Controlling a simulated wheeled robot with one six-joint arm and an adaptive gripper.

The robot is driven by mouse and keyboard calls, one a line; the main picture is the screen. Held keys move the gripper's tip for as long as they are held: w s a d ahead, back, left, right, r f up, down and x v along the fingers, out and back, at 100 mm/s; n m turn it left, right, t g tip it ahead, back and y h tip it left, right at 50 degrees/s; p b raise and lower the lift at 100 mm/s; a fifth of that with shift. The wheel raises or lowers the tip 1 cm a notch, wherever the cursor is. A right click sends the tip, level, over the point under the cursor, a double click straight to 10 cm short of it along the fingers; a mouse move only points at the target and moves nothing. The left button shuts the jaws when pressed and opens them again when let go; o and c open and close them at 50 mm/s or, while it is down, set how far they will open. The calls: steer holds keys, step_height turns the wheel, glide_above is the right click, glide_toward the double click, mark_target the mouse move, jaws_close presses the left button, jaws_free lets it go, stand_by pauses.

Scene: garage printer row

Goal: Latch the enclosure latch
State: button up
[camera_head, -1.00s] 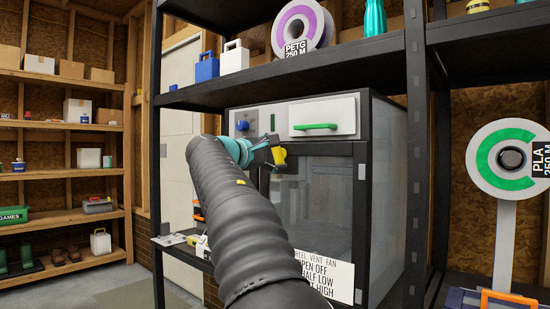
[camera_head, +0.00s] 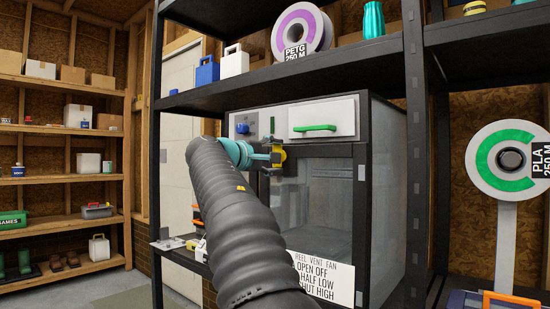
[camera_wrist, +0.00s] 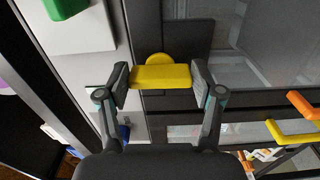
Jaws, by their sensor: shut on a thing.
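The yellow enclosure latch (camera_head: 279,158) is on the front of the grey and black enclosure (camera_head: 385,180), at the upper left of its glass door (camera_head: 325,200). In the wrist view the latch (camera_wrist: 160,77) is a yellow bar in front of a round yellow hub. My gripper (camera_wrist: 160,80) is shut on this bar, with one finger pad at each end of it. In the head view my gripper (camera_head: 270,155) is at the latch and partly covers it. The bar looks about upright there.
Above the door are a white drawer with a green handle (camera_head: 315,127) and a blue knob (camera_head: 242,128). A vent-fan label (camera_head: 325,275) is at the enclosure's lower front. A black shelf (camera_head: 350,52) overhangs the enclosure. Orange (camera_wrist: 303,105) and yellow handles show at the wrist view's right.

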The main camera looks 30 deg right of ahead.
steer(key=o, duration=1.1)
steer(key=shift+o, duration=0.2)
steer(key=shift+a, duration=0.1)
steer(key=v, duration=1.1)
steer(key=shift+a, duration=0.4)
